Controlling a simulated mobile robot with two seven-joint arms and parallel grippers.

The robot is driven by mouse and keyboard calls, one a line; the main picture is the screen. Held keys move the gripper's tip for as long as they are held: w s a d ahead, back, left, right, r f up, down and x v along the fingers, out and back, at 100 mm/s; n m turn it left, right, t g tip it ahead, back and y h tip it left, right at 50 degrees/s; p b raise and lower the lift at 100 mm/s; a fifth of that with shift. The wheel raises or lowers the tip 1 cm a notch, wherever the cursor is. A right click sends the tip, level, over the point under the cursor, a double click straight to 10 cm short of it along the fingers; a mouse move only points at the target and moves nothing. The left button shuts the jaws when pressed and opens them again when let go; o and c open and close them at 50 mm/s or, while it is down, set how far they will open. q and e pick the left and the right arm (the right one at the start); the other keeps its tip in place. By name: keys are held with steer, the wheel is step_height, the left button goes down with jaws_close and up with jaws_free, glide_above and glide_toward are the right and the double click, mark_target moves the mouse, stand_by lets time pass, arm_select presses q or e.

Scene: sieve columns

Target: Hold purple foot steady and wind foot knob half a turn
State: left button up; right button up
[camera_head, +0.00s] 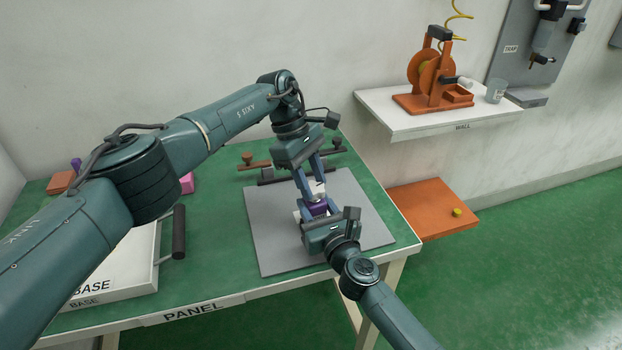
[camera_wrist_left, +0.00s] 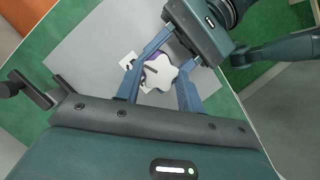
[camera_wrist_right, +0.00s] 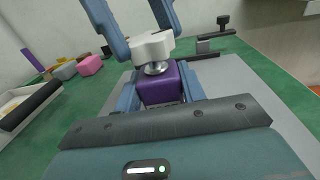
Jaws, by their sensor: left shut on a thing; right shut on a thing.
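The purple foot (camera_wrist_right: 161,86) is a purple block in front of my right wrist camera. My right gripper (camera_wrist_right: 158,98) is shut on it, one blue finger on each side. It shows small in the head view (camera_head: 319,209). The foot knob (camera_wrist_right: 151,46) is a white lobed knob on a short metal stem on top of the foot. From the left wrist view the knob (camera_wrist_left: 160,73) looks star-shaped. My left gripper (camera_wrist_left: 160,82) is shut on the knob from above, its blue fingers on opposite sides. The purple foot is mostly hidden under the knob there.
The foot is over a grey mat (camera_head: 272,235) on the green table (camera_head: 215,235). A white box labelled BASE (camera_head: 125,265) with a dark handle stands at left. A dark rack (camera_head: 290,172) lies behind the mat. A wall shelf (camera_head: 440,121) holds an orange reel.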

arm_select(q)
steer(key=shift+m, duration=0.3)
steer(key=o, duration=1)
steer(key=shift+r, duration=0.1)
steer(key=v, duration=0.7)
steer(key=shift+r, duration=0.2)
steer(key=shift+w, duration=0.15)
